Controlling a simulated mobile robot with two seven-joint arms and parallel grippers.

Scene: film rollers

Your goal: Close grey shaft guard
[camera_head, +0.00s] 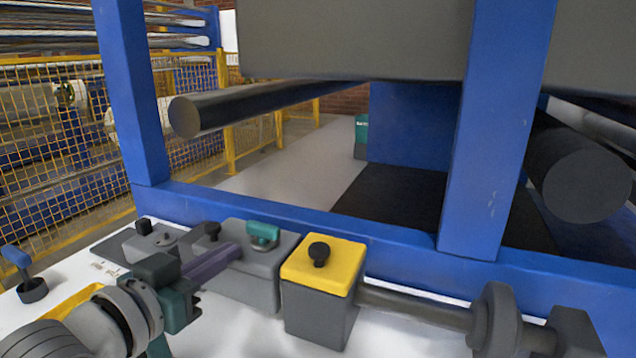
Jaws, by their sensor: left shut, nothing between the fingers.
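A row of grey housings stands on the white bench at the front. One grey box (250,280) carries a teal handle (263,233) on top. To its left is a lower grey cover (150,243) with a black knob. I cannot tell for sure which is the grey shaft guard. A shaft (415,306) runs right from a yellow-lidded box (320,300) to a dark flange (495,318). My left gripper (236,250) comes in from the lower left. Its purple fingers are shut and empty, their tips in front of the teal-handled box; contact is unclear. My right gripper is not in view.
A blue frame (490,130) rises behind the bench, with a dark roller (260,103) and another roller (588,185) behind it. A blue-topped lever (17,258) stands at the left. Yellow mesh fencing (60,150) lies beyond. White bench shows at front middle.

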